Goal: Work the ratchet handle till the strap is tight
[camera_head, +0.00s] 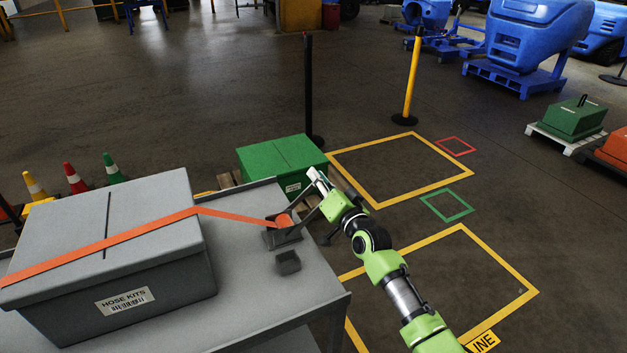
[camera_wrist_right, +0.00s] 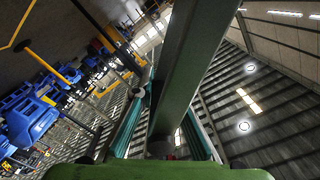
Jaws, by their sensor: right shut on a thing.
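An orange strap (camera_head: 110,243) runs over the grey box labelled HOSE KITS (camera_head: 100,225) and slopes down to the dark ratchet (camera_head: 283,237) on the grey cart top. It looks straight, with orange webbing at the ratchet's spool. The ratchet handle (camera_head: 310,202) is raised, tilted up towards the right. My right gripper (camera_head: 318,181) is shut on the handle's upper end. In the right wrist view the handle is a wide dark bar (camera_wrist_right: 198,60) rising between the gripper's fingers (camera_wrist_right: 162,130). My left gripper is out of view.
A small dark block (camera_head: 288,263) lies on the cart (camera_head: 255,300) in front of the ratchet. A green crate (camera_head: 282,160) stands on a pallet behind the cart. Two barrier posts (camera_head: 309,90) (camera_head: 411,80) stand farther back. Floor inside the yellow outlines at right is clear.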

